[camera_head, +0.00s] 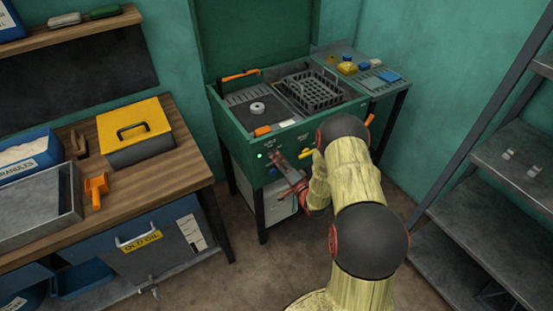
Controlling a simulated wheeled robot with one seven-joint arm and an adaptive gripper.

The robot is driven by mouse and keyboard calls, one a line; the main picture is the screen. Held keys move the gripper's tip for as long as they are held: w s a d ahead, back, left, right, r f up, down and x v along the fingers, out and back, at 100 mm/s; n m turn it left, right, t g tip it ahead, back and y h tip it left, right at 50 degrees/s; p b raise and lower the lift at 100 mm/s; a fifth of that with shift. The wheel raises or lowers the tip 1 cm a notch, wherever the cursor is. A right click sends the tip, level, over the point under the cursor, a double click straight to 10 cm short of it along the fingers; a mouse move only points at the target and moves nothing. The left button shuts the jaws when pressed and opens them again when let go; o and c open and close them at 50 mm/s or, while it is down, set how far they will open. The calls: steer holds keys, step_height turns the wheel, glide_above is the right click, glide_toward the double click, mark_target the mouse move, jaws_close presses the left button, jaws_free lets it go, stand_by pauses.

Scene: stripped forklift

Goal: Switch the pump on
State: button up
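The pump controls are on the front panel of a green parts washer (240,136) in the head view. The panel has a small lit greenish lamp (259,156), a blue knob (271,171) and small white labels too tiny to read. A yellow handle (306,154) sticks out to the right of them.
The washer's lid (255,40) stands open, with a black basket (313,91) inside. A wooden bench (165,172) with a yellow box (134,131) stands left. Grey metal shelving (490,235) stands right. Floor shows between the bench and my arm.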

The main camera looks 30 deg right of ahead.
steer(key=shift+o, duration=0.5)
steer(key=shift+s, duration=0.1)
steer(key=s, duration=1.1)
steer(key=shift+s+d, duration=0.2)
steer(key=shift+s, duration=0.2)
